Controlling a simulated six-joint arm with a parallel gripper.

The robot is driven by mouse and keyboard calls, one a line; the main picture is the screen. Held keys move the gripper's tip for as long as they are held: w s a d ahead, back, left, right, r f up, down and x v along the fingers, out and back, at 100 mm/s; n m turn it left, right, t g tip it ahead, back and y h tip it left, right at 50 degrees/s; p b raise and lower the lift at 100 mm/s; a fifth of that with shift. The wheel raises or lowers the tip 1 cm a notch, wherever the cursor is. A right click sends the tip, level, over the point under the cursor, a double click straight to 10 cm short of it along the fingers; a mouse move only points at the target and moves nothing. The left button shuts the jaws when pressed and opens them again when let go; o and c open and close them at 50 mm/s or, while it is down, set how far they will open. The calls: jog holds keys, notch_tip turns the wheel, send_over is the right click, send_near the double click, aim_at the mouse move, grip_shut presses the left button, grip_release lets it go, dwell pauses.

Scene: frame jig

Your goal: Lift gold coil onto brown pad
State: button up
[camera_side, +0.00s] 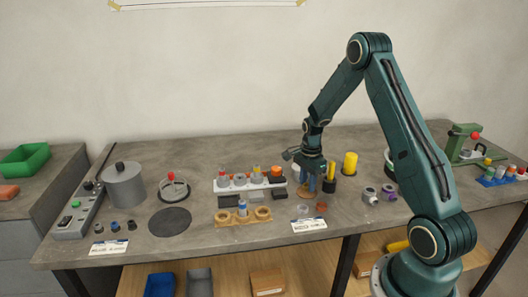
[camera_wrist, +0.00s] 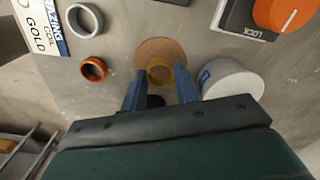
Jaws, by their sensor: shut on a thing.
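The gold coil (camera_wrist: 160,74) is a small yellow ring between the two blue fingertips of my gripper (camera_wrist: 160,84), which is shut on it. The brown pad (camera_wrist: 155,46) is a flat round disc showing just beyond the coil, and the coil overlaps its near part in the wrist view. I cannot tell whether the coil touches the pad or hangs above it. In the side view my gripper (camera_side: 311,184) points down near the table, beside the brown pad (camera_side: 303,194). The coil is too small to make out there.
A copper ring (camera_wrist: 93,69) and a grey ring (camera_wrist: 85,19) lie left of the pad, by a printed card (camera_wrist: 42,27). A white cylinder (camera_wrist: 232,78) stands close to the right finger. A block with an orange knob (camera_wrist: 283,13) is at upper right. A yellow cylinder (camera_side: 350,163) stands behind.

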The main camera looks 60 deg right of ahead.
jog(key=shift+f, duration=0.5)
dwell(0.5)
jog(key=o, duration=1.2)
jog(key=shift+r, duration=0.25)
jog(key=shift+r, duration=0.5)
jog(key=shift+r, duration=0.15)
notch_tip(320, 180, up, 7)
dwell(0.7)
